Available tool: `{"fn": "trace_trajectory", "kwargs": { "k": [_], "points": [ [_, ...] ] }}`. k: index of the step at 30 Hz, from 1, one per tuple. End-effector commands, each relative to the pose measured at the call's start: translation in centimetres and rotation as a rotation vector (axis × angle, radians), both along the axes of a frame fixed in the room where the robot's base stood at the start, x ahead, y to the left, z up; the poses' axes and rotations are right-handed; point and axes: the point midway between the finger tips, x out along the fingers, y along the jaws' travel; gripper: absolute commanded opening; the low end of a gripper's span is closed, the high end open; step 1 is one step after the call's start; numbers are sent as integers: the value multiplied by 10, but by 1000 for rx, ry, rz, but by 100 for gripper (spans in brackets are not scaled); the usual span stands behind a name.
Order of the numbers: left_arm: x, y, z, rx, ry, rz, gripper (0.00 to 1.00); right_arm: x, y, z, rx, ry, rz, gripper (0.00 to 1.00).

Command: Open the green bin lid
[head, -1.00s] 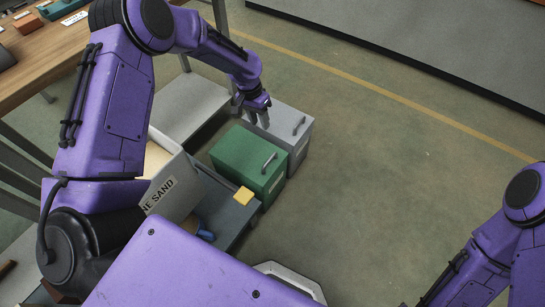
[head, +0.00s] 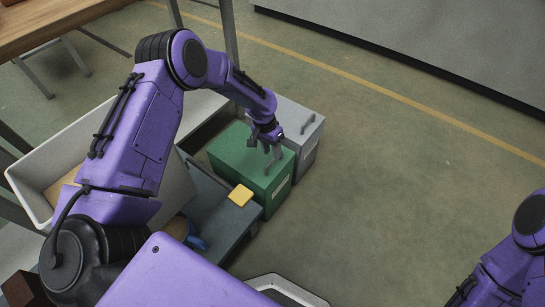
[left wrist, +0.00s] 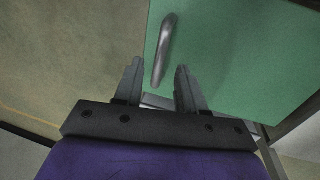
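The green bin (head: 240,160) stands on the floor with its lid shut. Its metal handle (left wrist: 163,48) shows clearly in the left wrist view on the green lid (left wrist: 225,55). My left gripper (head: 272,160) is over the lid at the handle, and hides most of the handle in the head view. In the left wrist view the fingers (left wrist: 157,85) are apart, with the handle ahead between them and nothing held. I cannot tell whether they touch it. My right arm shows at the lower right, but its gripper is out of view.
A grey bin (head: 300,130) with a handle stands right behind the green one. A grey-blue low bench (head: 222,218) with a yellow block (head: 240,195) is close in front. A white tub (head: 60,150) is at the left. The floor (head: 410,190) to the right is clear.

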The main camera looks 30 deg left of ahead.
Motion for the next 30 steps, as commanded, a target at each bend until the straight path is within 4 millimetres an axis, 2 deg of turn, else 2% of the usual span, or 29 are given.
{"fn": "trace_trajectory", "kwargs": {
  "k": [1, 4, 13, 14, 15, 17, 18, 25, 30],
  "points": [
    [0, -2, -11, 0, 1, 0, 40, 0, 0, -5, 0, 0, 0, 43],
    [0, -4, -20, -1, -1, 0, 40, 0, 0, -7, 0, 0, 0, 43],
    [-1, -4, -24, 0, -1, 1, 40, 0, 0, -7, 0, 0, 0, 43],
    [-1, -4, -24, 0, -1, 1, 36, 0, 0, -7, 0, 0, 0, 43],
    [-1, -4, -24, 0, -1, 1, 23, 0, 0, -7, 0, 0, 0, 43],
    [-1, -4, -24, 0, -1, 1, 4, 0, 0, -7, 0, 0, 0, 43],
    [-1, -4, -24, 0, -1, 1, 0, 0, 0, -7, 0, 0, 0, 43],
    [-1, -3, -22, -5, 0, 2, 0, 0, 0, -6, 0, 0, 0, 43],
    [-1, 0, -10, -42, 5, 5, 0, 0, 0, 1, 0, 0, 0, 43]
  ]
}}
